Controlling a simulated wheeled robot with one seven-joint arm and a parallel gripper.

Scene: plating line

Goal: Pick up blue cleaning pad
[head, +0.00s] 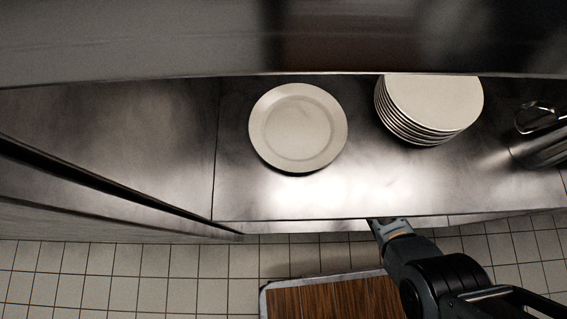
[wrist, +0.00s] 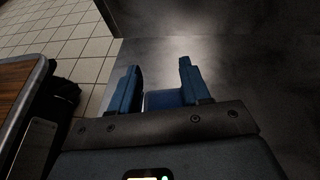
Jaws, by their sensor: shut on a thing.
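The blue cleaning pad (wrist: 163,100) shows in the wrist view as a small blue block between the two blue-tinted fingers of my gripper (wrist: 160,85). My gripper is shut on it. Much of the pad is hidden by the fingers and the gripper body. In the head view my gripper (head: 378,224) is at the front edge of the steel counter, below and to the right of the single plate. The pad cannot be made out clearly there.
A single white plate (head: 297,126) lies on the steel counter (head: 230,190). A stack of several plates (head: 432,102) stands right of it, and a metal vessel (head: 541,140) at the far right. A wood-topped surface (head: 330,299) is below, over tiled floor (head: 120,285). The counter's left part is clear.

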